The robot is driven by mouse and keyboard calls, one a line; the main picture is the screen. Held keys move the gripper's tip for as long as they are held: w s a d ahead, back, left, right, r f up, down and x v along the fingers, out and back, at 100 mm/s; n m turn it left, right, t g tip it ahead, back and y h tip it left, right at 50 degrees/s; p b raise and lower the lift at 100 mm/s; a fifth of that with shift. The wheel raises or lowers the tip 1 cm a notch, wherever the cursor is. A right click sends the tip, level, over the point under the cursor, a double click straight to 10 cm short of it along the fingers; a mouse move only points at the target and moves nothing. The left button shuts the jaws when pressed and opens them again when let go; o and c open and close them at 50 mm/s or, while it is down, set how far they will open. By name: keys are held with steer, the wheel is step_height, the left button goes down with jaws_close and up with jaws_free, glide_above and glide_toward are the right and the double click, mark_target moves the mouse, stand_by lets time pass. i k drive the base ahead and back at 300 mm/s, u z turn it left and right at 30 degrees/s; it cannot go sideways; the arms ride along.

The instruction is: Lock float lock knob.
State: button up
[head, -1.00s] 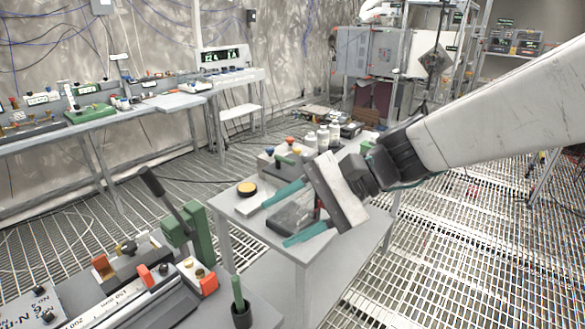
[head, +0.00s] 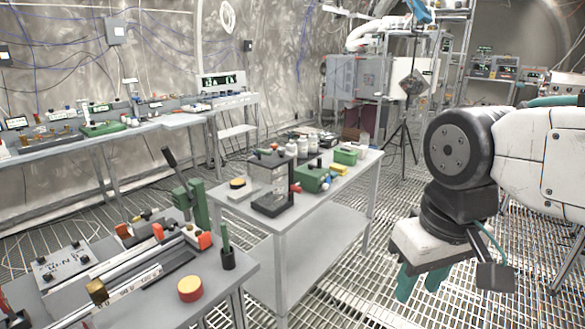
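A clear-walled chamber (head: 271,180) with a black top and black base stands upright near the middle of the centre table. Small red parts (head: 295,187) show at its right side, beside a green block (head: 313,178). I cannot tell which small part is the float lock knob; it is too small or hidden. My gripper (head: 421,285) hangs at the right, off the table and over the grated floor, with its teal fingers pointing down. The fingers are apart with nothing between them. Their upper parts are hidden by the gripper housing.
The centre table (head: 295,221) also holds white bottles (head: 297,146) and a black-and-yellow round piece (head: 237,184). A nearer bench (head: 216,290) at lower left carries a rail device, a green lever press (head: 190,205) and a red-yellow disc (head: 190,289). A tripod (head: 404,135) stands behind.

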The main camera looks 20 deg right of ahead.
mark_target(280, 151)
steer(key=u, duration=0.7)
steer(key=k, duration=0.15)
steer(key=z, duration=1.9)
steer(key=i, duration=1.2)
steer(key=u, duration=0.85)
steer(key=i, duration=0.4)
steer(key=u, duration=0.4)
